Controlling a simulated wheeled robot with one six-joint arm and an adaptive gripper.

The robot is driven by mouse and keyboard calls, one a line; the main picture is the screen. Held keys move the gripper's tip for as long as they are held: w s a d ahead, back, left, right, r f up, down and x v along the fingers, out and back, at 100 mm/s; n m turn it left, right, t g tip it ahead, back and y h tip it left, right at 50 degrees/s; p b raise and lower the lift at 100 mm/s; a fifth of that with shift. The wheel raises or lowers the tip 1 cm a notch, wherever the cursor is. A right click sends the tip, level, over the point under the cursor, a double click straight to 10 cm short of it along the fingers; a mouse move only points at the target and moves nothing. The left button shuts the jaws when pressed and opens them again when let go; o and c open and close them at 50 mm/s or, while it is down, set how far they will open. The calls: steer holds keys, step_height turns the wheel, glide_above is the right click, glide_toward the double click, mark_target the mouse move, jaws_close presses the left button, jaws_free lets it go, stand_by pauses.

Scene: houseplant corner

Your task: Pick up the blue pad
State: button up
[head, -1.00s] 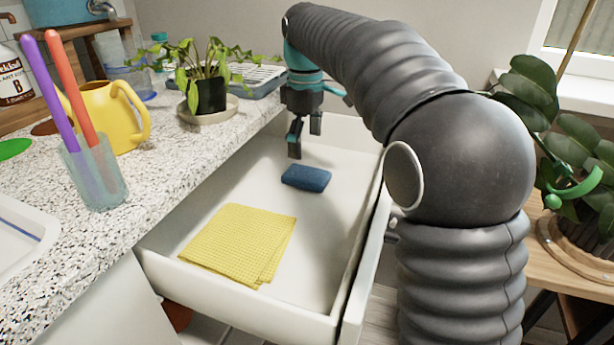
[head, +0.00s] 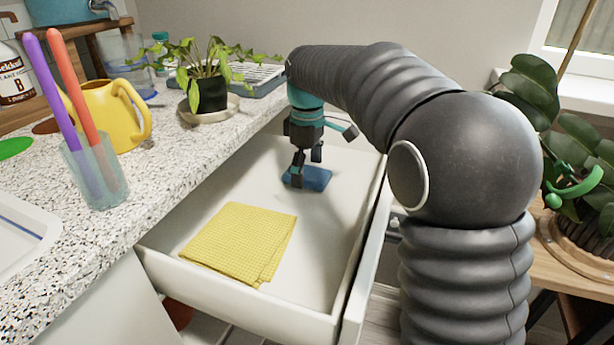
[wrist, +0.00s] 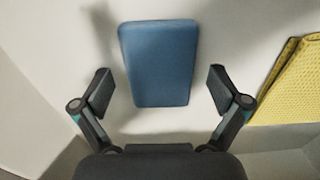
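The blue pad (head: 315,180) lies flat on the floor of the open white drawer (head: 325,228), toward its back. My gripper (head: 306,170) is down over the pad in the head view and hides part of its left side. In the wrist view the pad (wrist: 159,62) sits ahead of and between the two spread fingers of my gripper (wrist: 160,88). A gap shows between the pad and each finger. My gripper is open and holds nothing.
A folded yellow cloth (head: 238,242) lies in the front of the drawer, also seen at right in the wrist view (wrist: 293,85). The drawer walls enclose the pad. On the counter stand a potted plant (head: 208,95), a yellow jug (head: 115,115) and a glass with sticks (head: 95,175).

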mark_target(307, 172)
steer(key=c, duration=0.9)
step_height(307, 172, up, 10)
